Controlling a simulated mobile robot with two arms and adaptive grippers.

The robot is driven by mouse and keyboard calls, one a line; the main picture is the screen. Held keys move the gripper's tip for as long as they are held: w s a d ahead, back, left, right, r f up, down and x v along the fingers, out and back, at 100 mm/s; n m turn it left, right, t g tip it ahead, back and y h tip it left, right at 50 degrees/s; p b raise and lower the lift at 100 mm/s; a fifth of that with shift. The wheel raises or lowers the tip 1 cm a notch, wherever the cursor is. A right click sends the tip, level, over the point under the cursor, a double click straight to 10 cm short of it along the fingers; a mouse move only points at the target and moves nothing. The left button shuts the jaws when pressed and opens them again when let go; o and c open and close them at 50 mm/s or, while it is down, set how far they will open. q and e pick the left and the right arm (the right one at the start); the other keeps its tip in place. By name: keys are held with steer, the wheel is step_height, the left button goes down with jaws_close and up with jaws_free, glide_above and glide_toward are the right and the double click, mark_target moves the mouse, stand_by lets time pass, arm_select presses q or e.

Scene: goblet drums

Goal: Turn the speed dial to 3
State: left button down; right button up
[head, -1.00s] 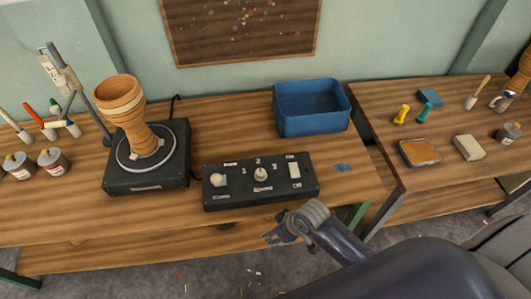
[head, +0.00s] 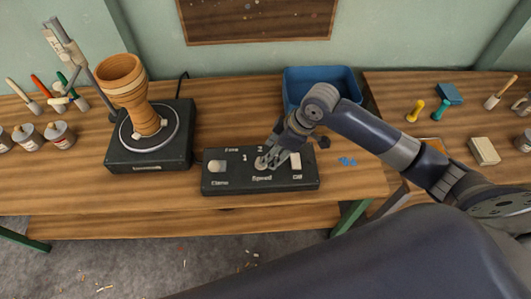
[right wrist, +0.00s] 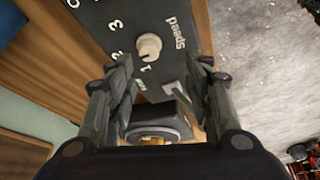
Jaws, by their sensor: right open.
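The black control box (head: 235,184) stands on the wooden bench. Its round white speed dial (head: 261,162) is partly hidden by my right gripper (head: 270,155) in the head view. The right wrist view shows the dial (right wrist: 149,47) clearly, with 1, 2, 3 and "Speed" printed around it. Which number the dial points to I cannot tell. My right gripper (right wrist: 164,72) is open, its fingers apart, with the dial ahead between and slightly beyond the fingertips. Contact with the dial is not visible. My left gripper is not in view.
A turntable (head: 118,157) with a wooden goblet drum (head: 128,85) stands left of the box. A blue bin (head: 345,78) is behind my right arm.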

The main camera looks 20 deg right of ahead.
steer(key=shift+n, duration=0.3)
steer(key=x, duration=0.2)
steer(key=w+x, duration=0.1)
steer(key=x, duration=0.2)
steer(key=d+x, duration=0.1)
steer(key=x, duration=0.2)
steer(key=shift+w+f, duration=0.2)
steer(key=shift+w, duration=0.05)
steer(key=c, duration=1)
